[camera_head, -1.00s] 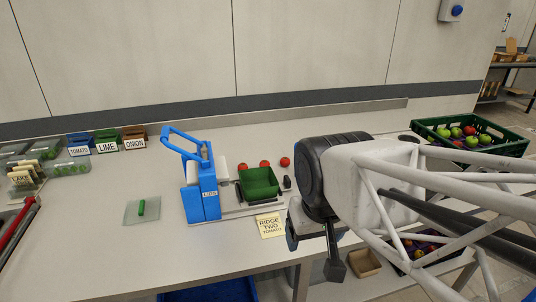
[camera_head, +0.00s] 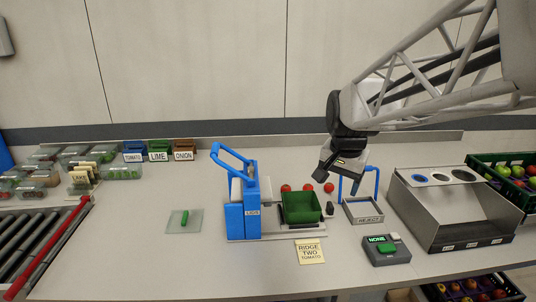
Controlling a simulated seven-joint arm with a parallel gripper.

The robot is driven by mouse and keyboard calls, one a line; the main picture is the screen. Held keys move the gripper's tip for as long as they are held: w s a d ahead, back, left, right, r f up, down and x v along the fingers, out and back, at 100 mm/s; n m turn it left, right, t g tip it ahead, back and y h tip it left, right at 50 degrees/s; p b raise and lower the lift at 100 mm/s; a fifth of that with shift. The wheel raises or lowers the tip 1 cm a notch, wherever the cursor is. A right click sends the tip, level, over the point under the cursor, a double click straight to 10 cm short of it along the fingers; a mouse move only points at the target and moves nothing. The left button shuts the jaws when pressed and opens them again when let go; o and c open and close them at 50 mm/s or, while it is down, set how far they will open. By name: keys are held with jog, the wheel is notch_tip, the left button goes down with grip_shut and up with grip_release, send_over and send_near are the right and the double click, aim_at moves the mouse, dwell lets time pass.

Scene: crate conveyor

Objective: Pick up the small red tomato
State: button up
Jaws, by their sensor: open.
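The green tray (camera_head: 301,207) sits beside a blue-handled machine (camera_head: 251,207). A reject tray (camera_head: 363,211) with a blue arch stands at right, near a metal box with holes (camera_head: 450,215). A button box (camera_head: 387,250) and note (camera_head: 310,251) lie in front.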

jog(key=w+d+f+m, duration=0.1)
jog(key=w+d+m, duration=0.1)
jog(key=w, duration=0.5)
jog(key=w+d+f+m, duration=0.1)
jog(key=w+m, duration=0.1)
jog(key=w, duration=0.4)
jog(key=m+g, duration=0.2)
jog(key=m, duration=0.6)
send_over(329, 184)
notch_tip(329, 184, down, 16)
jog(key=shift+r, duration=0.1)
jog(key=shift+w+d+f, duration=0.1)
jog(key=shift+w+f, duration=0.05)
jog(key=shift+f, duration=0.55)
jog(key=shift+f, duration=1.25)
jog(key=shift+f, duration=0.1)
